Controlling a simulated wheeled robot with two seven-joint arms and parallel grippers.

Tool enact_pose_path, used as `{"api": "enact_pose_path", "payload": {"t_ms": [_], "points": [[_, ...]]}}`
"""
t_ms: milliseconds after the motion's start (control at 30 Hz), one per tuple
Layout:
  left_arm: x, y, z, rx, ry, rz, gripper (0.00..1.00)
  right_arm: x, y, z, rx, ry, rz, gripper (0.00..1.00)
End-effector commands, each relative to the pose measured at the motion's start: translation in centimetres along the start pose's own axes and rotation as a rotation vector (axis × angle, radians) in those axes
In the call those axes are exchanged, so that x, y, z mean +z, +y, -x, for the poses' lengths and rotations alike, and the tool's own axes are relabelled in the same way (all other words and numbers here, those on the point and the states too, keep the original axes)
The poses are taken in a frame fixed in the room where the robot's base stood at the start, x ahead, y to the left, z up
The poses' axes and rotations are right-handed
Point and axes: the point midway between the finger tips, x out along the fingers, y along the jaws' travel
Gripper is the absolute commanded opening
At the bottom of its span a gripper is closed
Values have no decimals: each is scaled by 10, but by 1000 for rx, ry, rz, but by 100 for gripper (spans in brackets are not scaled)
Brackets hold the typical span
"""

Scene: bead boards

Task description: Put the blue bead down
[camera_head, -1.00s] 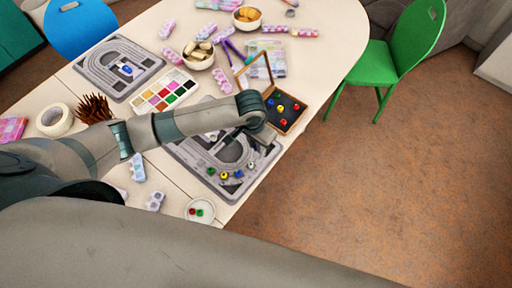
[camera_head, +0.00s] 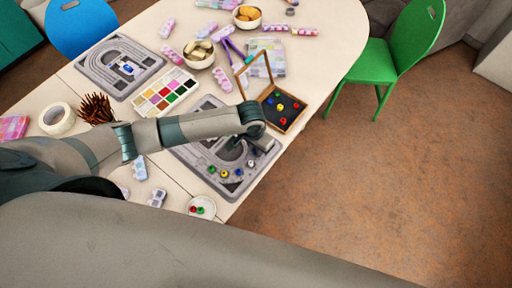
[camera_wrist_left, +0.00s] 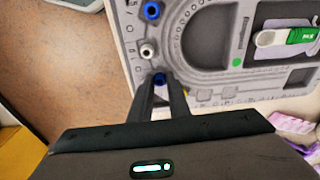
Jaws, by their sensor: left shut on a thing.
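My left gripper (camera_wrist_left: 163,84) is shut on a small blue bead (camera_wrist_left: 159,78), which shows between its fingertips in the left wrist view. The fingertips are low over the edge track of the grey bead board (camera_wrist_left: 210,75). I cannot tell whether the held bead touches the board. A white bead (camera_wrist_left: 148,50) and another blue bead (camera_wrist_left: 151,10) sit farther up the same track. A yellow thing (camera_wrist_left: 186,92) is partly hidden beside the fingers. In the head view the left gripper's body (camera_head: 262,142) covers the right part of the board (camera_head: 232,190). My right gripper is out of view.
In the head view, green (camera_head: 212,169) and yellow (camera_head: 224,174) beads lie along the near board. A wooden bead box (camera_head: 300,101) with raised lid stands just beyond. A small dish (camera_head: 208,214) holds red and green beads. The table's edge is close on the right.

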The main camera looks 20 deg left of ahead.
Motion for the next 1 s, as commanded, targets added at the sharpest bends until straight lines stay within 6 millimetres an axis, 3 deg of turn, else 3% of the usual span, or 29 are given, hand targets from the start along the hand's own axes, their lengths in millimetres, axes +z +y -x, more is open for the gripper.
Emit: {"api": "enact_pose_path", "payload": {"t_ms": [667,700,733,1000], "points": [[5,1,-16,0,-6,0,0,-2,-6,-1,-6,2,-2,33],[5,1,-16,0,-7,-1,25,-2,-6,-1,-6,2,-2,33],[6,1,-16,0,-8,0,33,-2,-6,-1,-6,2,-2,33],[8,3,-18,3,-12,-1,35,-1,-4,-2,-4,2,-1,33]]}}
